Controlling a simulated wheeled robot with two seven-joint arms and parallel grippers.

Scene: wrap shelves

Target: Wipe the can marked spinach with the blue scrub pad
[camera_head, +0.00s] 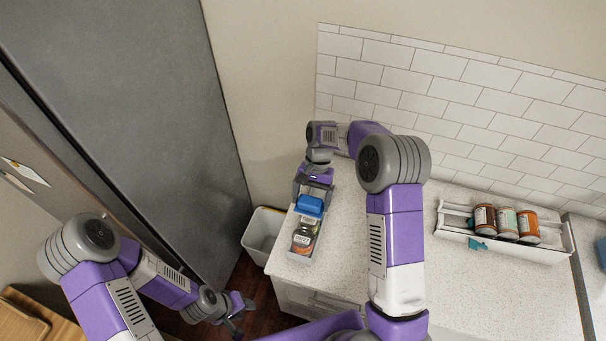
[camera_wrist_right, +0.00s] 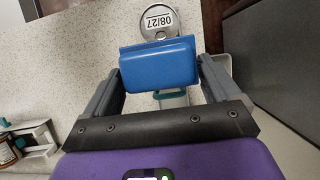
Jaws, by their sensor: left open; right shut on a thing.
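The blue scrub pad (camera_head: 309,206) is held between the fingers of my right gripper (camera_head: 312,196). The pad also shows in the right wrist view (camera_wrist_right: 158,63), with my right gripper (camera_wrist_right: 160,75) shut on it. It is over a narrow white rack (camera_head: 293,246) holding cans or jars, the nearest being a can (camera_head: 302,241). In the wrist view a can lid (camera_wrist_right: 157,20) printed 08/27 lies just beyond the pad; whether they touch is unclear. I cannot read spinach on any label. My left gripper (camera_head: 238,312) is open and empty, low over the floor.
A second white rack (camera_head: 545,251) with several cans (camera_head: 506,222) stands at the right of the speckled counter (camera_head: 465,290), against the tiled wall. A pale bin (camera_head: 262,236) stands left of the counter, beside the tall grey fridge (camera_head: 130,110). The counter's middle is clear.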

